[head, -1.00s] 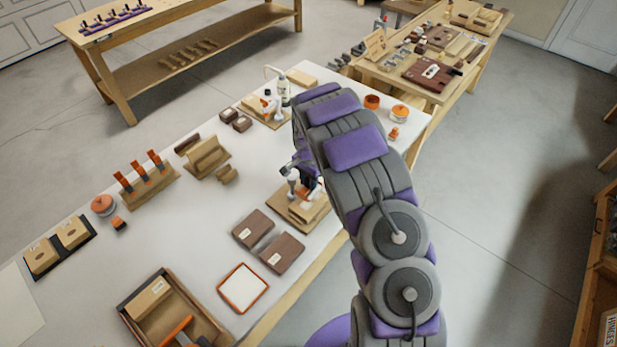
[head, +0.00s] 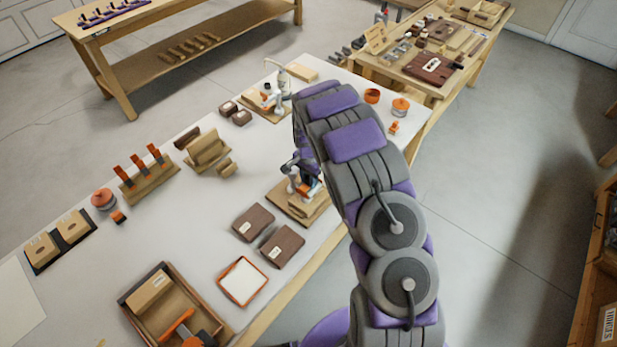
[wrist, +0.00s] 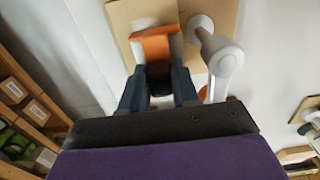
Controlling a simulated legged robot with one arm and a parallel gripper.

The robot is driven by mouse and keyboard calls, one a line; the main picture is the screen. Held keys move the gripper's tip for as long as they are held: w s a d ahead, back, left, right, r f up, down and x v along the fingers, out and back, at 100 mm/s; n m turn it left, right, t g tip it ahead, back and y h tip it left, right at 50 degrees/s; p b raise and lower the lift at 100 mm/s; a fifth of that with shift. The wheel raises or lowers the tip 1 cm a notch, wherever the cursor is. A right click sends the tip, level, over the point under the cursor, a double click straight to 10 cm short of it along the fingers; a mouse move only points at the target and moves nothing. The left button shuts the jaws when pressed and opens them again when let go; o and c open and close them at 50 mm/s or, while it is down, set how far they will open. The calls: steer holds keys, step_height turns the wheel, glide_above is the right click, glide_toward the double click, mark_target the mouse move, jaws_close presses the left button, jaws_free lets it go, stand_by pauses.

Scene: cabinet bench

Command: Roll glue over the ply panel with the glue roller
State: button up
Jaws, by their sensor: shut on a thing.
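My gripper (wrist: 158,92) is shut on the dark grip of a tool with a flat orange head, which looks like the glue roller (wrist: 155,44). The orange head lies over a tan board, which looks like the ply panel (wrist: 120,18); I cannot tell whether they touch. In the head view the panel (head: 282,203) lies near the bench's front edge, partly hidden by my arm. A white jointed clamp-like fixture (wrist: 226,64) stands close to the right of the tool. A white tray with an orange rim (head: 264,297) lies nearer on the bench.
Two dark brown blocks (head: 253,223) lie beside the panel. An open wooden box (head: 130,310) holds an orange-handled tool. A rack of orange-handled tools (head: 150,189) and a wooden stand (head: 205,148) are further left. A similar fixture (head: 279,92) stands on another board behind.

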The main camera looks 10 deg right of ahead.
steer(key=shift+f, duration=0.6)
stand_by(0.5)
steer(key=shift+s+d, duration=0.1)
steer(key=shift+s+d+r, duration=0.15)
steer(key=shift+s+d, duration=0.45)
steer(key=shift+s, duration=0.3)
steer(key=shift+w, duration=0.1)
steer(key=shift+w+a, duration=0.7)
steer(key=shift+w, duration=0.15)
steer(key=shift+s+d, duration=0.1)
steer(key=shift+s+d, duration=0.6)
steer(key=shift+s, duration=0.25)
